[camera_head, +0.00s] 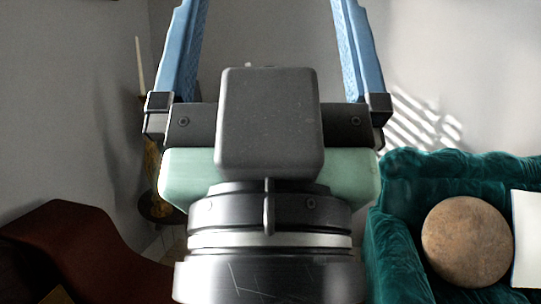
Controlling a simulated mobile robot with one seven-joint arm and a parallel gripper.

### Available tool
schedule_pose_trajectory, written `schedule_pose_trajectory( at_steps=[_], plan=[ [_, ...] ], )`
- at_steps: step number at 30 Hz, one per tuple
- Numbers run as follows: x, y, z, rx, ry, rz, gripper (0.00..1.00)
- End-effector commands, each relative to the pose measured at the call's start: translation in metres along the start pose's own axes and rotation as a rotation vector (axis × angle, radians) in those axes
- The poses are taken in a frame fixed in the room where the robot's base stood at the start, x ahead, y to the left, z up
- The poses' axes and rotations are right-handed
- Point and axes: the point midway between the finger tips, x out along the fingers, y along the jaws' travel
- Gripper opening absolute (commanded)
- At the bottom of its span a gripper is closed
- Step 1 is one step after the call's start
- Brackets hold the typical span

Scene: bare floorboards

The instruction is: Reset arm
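My gripper (268,25) fills the middle of the head view, seen from behind and pointing up and away. Its two blue fingers stand wide apart, one at the left and one at the right, running out of the top edge of the picture. Only grey wall shows between the fingers, and nothing is held in the part that I can see. The fingertips are cut off by the frame. The dark wrist and the pale green hand body hide what lies behind them.
A teal tufted sofa (395,240) stands at the right, with a round brown cushion or disc (467,241) and a white panel (527,240) on it. A dark red-brown curved piece of furniture (75,245) is at the lower left. A candle (139,65) stands near the wall corner.

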Motion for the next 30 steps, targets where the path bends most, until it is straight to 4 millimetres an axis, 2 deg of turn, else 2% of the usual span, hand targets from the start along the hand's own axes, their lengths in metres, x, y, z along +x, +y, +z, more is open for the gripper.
schedule_pose_trajectory(
  at_steps=[1, 6, 12, 18, 30],
  plan=[
    [0.024, 0.000, -0.022, 0.000, -0.001, 0.000, 1.00],
    [0.063, 0.000, -0.059, 0.001, -0.002, 0.000, 1.00],
    [0.097, 0.000, -0.091, 0.001, -0.002, -0.001, 1.00],
    [0.109, 0.000, -0.102, 0.001, -0.002, -0.001, 1.00],
    [0.108, 0.000, -0.101, 0.001, -0.002, -0.001, 1.00]
  ],
)
